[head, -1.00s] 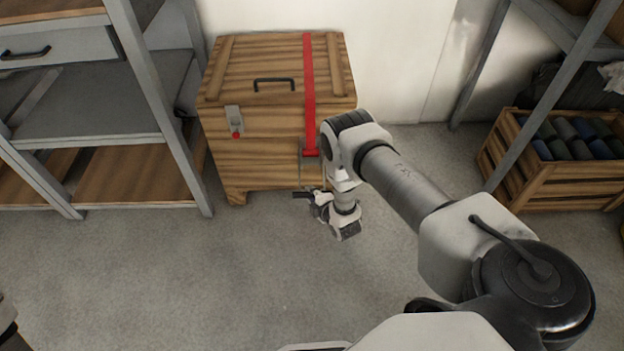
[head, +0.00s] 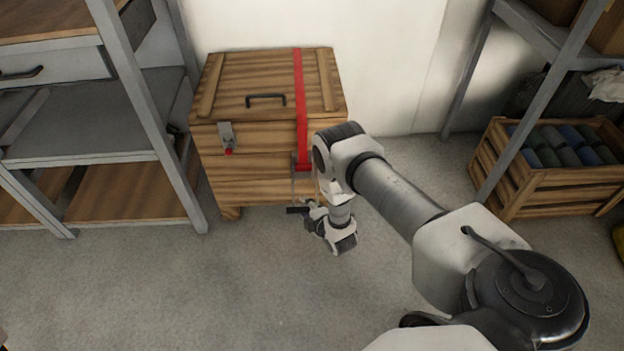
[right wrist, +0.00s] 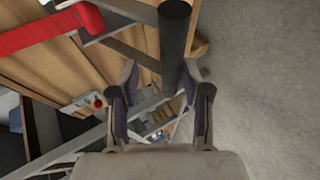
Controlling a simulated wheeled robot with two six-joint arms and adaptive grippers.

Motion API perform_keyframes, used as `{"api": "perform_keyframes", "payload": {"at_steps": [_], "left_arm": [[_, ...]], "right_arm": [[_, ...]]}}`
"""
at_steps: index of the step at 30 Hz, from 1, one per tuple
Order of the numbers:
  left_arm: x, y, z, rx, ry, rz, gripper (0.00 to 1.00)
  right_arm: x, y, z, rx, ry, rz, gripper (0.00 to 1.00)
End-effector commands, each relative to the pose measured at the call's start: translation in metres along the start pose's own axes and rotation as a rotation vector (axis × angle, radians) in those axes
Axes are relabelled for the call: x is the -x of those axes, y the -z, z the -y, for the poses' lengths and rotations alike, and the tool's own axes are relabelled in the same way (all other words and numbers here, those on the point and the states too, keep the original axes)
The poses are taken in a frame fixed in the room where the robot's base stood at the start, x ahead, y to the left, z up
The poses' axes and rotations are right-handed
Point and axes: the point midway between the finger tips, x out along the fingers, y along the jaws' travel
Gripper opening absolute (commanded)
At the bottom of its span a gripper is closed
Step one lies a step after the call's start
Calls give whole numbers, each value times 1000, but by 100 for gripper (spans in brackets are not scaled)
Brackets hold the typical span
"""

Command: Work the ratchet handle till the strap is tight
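A red strap (head: 300,100) runs over the lid of a wooden crate (head: 255,185) and down its front to a grey ratchet; the strap also shows in the right wrist view (right wrist: 40,35). The ratchet handle's grey side arms hang down to a black grip bar (head: 296,210). My right gripper (head: 311,214) is at this bar, low in front of the crate. In the right wrist view the black bar (right wrist: 174,40) reaches between my spread fingers, closer to the right one. The fingers look open; contact is unclear. My left gripper is not in view.
The crate has a black lid handle (head: 265,99) and a latch with a red knob (head: 228,150). A grey shelf unit (head: 185,150) stands close on the left. A slatted box (head: 540,190) sits under the right shelf. The floor in front is clear.

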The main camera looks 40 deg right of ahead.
Motion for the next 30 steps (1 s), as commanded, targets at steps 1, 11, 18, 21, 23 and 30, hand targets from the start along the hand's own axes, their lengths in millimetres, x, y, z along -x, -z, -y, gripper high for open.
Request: {"api": "perform_keyframes", "payload": {"at_steps": [1, 11, 18, 21, 23, 30], "left_arm": [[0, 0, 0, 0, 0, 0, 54], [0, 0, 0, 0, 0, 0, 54], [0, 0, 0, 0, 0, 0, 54], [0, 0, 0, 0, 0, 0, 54], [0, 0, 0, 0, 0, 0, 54], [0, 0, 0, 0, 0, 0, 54]], "right_arm": [[8, 0, 0, -1, 3, 1, 48], [88, 0, 0, -3, 4, 2, 48], [113, 0, -1, -1, 0, 1, 48], [113, 0, -1, -1, -1, 1, 48], [113, 0, -1, -1, -1, 1, 48], [112, 0, 0, -1, 0, 1, 48]]}}
